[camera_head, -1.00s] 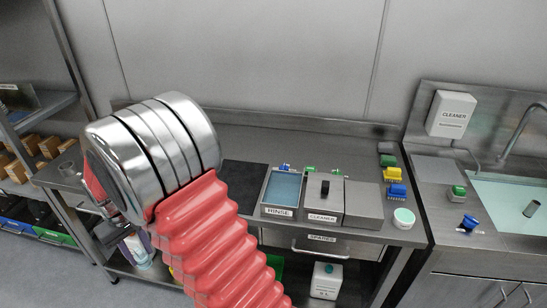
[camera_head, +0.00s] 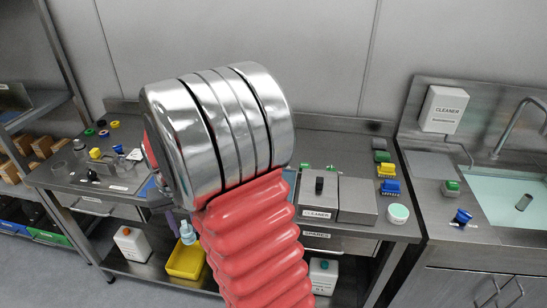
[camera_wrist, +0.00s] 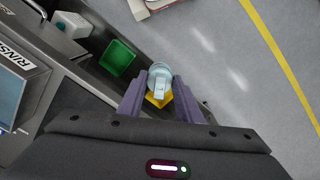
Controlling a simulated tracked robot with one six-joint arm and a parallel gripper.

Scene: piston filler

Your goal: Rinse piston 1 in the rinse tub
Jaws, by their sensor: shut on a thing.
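My gripper (camera_wrist: 159,90) has its purple fingers closed on a pale blue-white round piece, which I take to be piston 1 (camera_wrist: 160,74). The piece also shows in the head view (camera_head: 187,233), low beside my red arm, with a purple finger at its left. The rinse tub (camera_wrist: 13,58) shows at the left edge of the wrist view, with its RINSE label and blue water. My gripper is to the right of the tub in that view, over the bench's front side and the floor. In the head view my arm hides nearly all of the tub.
The cleaner tub (camera_head: 318,194) and a closed steel box (camera_head: 357,198) stand right of my arm. Brushes (camera_head: 388,187) and a white round pot (camera_head: 398,213) lie further right, before the sink (camera_head: 490,195). Below are a yellow bin (camera_head: 185,262) and a green bin (camera_wrist: 117,58).

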